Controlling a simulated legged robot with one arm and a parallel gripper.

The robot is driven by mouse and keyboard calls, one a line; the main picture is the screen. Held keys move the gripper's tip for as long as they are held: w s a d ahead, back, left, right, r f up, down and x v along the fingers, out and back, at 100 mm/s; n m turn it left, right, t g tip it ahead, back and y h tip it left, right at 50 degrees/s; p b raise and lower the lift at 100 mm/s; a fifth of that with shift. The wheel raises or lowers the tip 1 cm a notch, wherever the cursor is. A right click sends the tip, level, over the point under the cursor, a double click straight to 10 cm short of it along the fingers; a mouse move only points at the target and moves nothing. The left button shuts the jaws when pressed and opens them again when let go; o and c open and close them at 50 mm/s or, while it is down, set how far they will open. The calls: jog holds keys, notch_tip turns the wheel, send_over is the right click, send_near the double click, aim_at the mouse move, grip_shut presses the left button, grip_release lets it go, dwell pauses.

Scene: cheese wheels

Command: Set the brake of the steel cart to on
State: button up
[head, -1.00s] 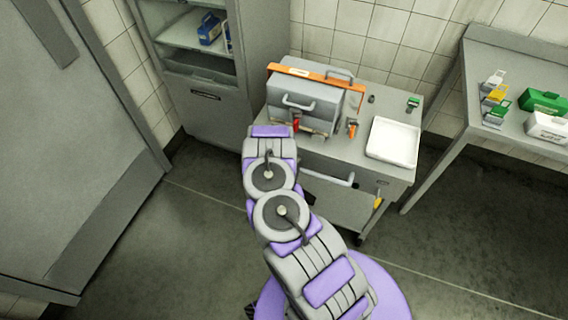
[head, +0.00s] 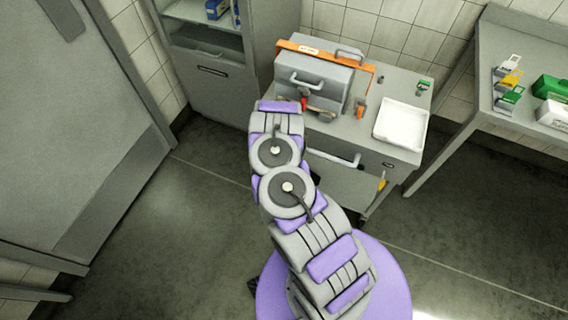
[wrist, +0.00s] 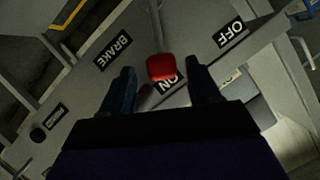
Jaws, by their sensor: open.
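The steel cart (head: 345,128) stands against the tiled wall in the head view, with a grey box-like unit and an orange bar on top. In the wrist view a red knob (wrist: 160,67) sits on a grey panel, close to the "ON" label (wrist: 172,88) and partly over it. The "OFF" label (wrist: 236,34) is to its upper right and the "BRAKE" label (wrist: 113,52) to its left. My gripper (wrist: 162,76) is open, with a dark finger on each side of the knob's near edge. I cannot tell whether they touch it. The head view hides my fingers behind my arm.
A white tray (head: 401,126) and an orange lever (head: 360,108) are on the cart top. A grey side table (head: 490,112) with small boxes stands at right, a cabinet (head: 212,85) behind at left. A large grey door is at far left. The floor between is clear.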

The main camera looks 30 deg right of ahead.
jog(key=v, duration=1.4)
jog(key=shift+a+p, duration=0.1)
jog(key=shift+p, duration=0.2)
